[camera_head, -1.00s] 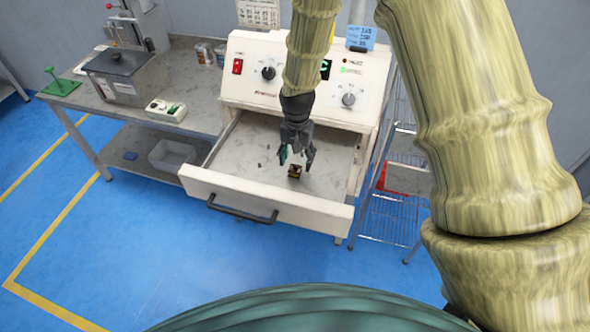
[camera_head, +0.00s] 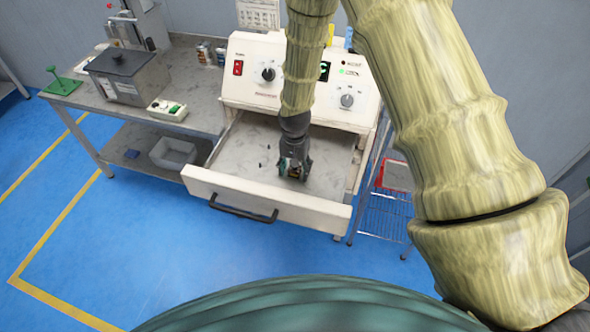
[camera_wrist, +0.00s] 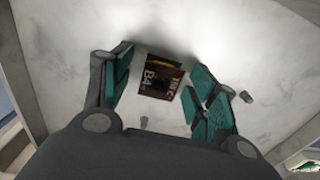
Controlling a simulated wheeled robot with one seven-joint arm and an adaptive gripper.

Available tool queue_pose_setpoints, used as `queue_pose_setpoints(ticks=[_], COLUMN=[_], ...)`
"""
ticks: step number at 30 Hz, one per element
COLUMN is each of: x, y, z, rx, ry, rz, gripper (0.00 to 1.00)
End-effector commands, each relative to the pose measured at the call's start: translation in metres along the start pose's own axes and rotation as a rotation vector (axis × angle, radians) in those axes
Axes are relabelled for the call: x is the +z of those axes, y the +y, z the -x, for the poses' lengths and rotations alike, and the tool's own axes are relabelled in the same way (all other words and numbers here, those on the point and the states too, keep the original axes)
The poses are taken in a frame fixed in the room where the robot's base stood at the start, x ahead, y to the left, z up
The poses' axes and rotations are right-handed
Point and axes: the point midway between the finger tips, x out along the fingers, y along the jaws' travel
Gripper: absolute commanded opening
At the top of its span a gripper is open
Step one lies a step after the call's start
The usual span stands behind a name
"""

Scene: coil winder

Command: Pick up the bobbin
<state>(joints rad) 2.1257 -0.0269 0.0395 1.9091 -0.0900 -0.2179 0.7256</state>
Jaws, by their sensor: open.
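The bobbin (camera_wrist: 162,78) is a small, dark brown block with pale lettering. It lies on the floor of the open drawer (camera_head: 240,200). In the wrist view it sits between the tips of my open gripper (camera_wrist: 160,90), with a gap visible on its left and its right edge close to the right finger pads. In the head view my gripper (camera_head: 294,172) is down inside the drawer, and its fingers mostly hide the bobbin.
The drawer belongs to a cream machine (camera_head: 300,85) with knobs and a red switch. Small dark bits (camera_wrist: 246,97) lie on the drawer floor. A grey bench (camera_head: 200,95) stands left with a dark-lidded box (camera_head: 122,65). A wire rack (camera_head: 383,210) stands right.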

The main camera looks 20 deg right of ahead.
Motion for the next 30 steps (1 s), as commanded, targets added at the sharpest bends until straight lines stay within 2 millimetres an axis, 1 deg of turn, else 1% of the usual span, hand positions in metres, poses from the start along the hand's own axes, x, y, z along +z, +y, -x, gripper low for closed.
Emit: queue_pose_setpoints(ticks=[5,8,12,13,23,26,30], x=[0.000,0.000,0.000,0.000,-0.001,-0.001,-0.001], y=[0.000,0.000,0.000,0.000,0.000,-0.001,-0.001], z=[0.000,0.000,0.000,0.000,0.001,0.005,0.016], rx=[0.000,0.000,0.000,0.000,-0.001,-0.001,-0.002], ry=[0.000,0.000,0.000,0.000,0.001,0.002,0.003], rz=[0.000,0.000,0.000,0.000,0.000,0.000,0.000], gripper=[0.59,0.43,0.17,0.13,0.13,0.13,0.13])
